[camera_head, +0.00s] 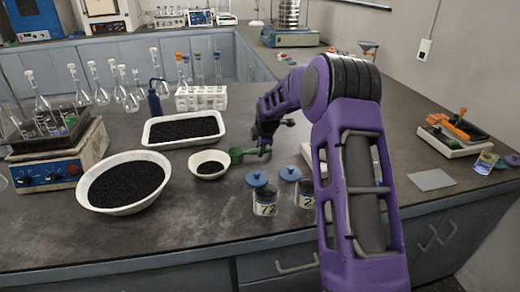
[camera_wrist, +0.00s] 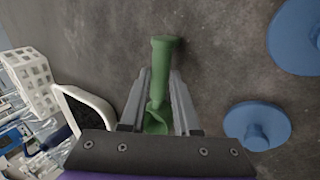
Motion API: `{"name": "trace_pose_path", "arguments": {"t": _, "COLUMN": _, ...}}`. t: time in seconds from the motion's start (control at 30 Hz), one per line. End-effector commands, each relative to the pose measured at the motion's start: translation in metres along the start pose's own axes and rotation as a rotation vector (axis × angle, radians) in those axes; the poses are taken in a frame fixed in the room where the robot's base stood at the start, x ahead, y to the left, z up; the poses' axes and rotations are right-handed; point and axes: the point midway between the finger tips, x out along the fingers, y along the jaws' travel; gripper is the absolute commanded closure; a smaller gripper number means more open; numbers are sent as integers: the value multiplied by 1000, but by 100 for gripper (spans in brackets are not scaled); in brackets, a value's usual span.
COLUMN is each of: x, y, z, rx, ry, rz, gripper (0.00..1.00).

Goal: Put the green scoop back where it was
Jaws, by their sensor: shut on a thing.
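The green scoop (camera_head: 237,155) is at the middle of the bench, just right of the small white bowl (camera_head: 209,164) of black grains. My gripper (camera_head: 267,146) is shut on the scoop. In the wrist view the scoop's handle (camera_wrist: 164,60) passes between the two fingers (camera_wrist: 160,78), and its bowl end shows partly behind the gripper's mount. The scoop is at or just above the bench top; I cannot tell whether it touches.
A white tray (camera_head: 150,143) and a large bowl (camera_head: 82,190) of black grains are left. A white tube rack (camera_head: 179,103) stands behind. The bench right of my arm is partly clear.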

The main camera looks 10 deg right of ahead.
Motion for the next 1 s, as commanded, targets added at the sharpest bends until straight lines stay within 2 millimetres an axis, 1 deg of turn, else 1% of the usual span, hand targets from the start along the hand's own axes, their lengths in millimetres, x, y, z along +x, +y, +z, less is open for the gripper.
{"name": "trace_pose_path", "arguments": {"t": 0.23, "x": 3, "y": -1, "z": 0, "rx": 0, "ry": 0, "rz": 1, "gripper": 100}}
{"name": "trace_pose_path", "arguments": {"t": 0.27, "x": 2, "y": -1, "z": 0, "rx": 0, "ry": 0, "rz": 1, "gripper": 66}}
{"name": "trace_pose_path", "arguments": {"t": 0.4, "x": 2, "y": -1, "z": 0, "rx": 0, "ry": 0, "rz": 0, "gripper": 41}}
{"name": "trace_pose_path", "arguments": {"t": 0.43, "x": 2, "y": -1, "z": 0, "rx": 0, "ry": 0, "rz": 0, "gripper": 40}}
{"name": "trace_pose_path", "arguments": {"t": 0.67, "x": 2, "y": -1, "z": 0, "rx": 0, "ry": 0, "rz": 1, "gripper": 40}}
{"name": "trace_pose_path", "arguments": {"t": 0.77, "x": -2, "y": 2, "z": 0, "rx": 0, "ry": 0, "rz": 1, "gripper": 40}}
{"name": "trace_pose_path", "arguments": {"t": 0.87, "x": -14, "y": 2, "z": 0, "rx": 0, "ry": -1, "rz": 3, "gripper": 40}}
{"name": "trace_pose_path", "arguments": {"t": 1.0, "x": -43, "y": 3, "z": 1, "rx": 0, "ry": -1, "rz": 4, "gripper": 40}}
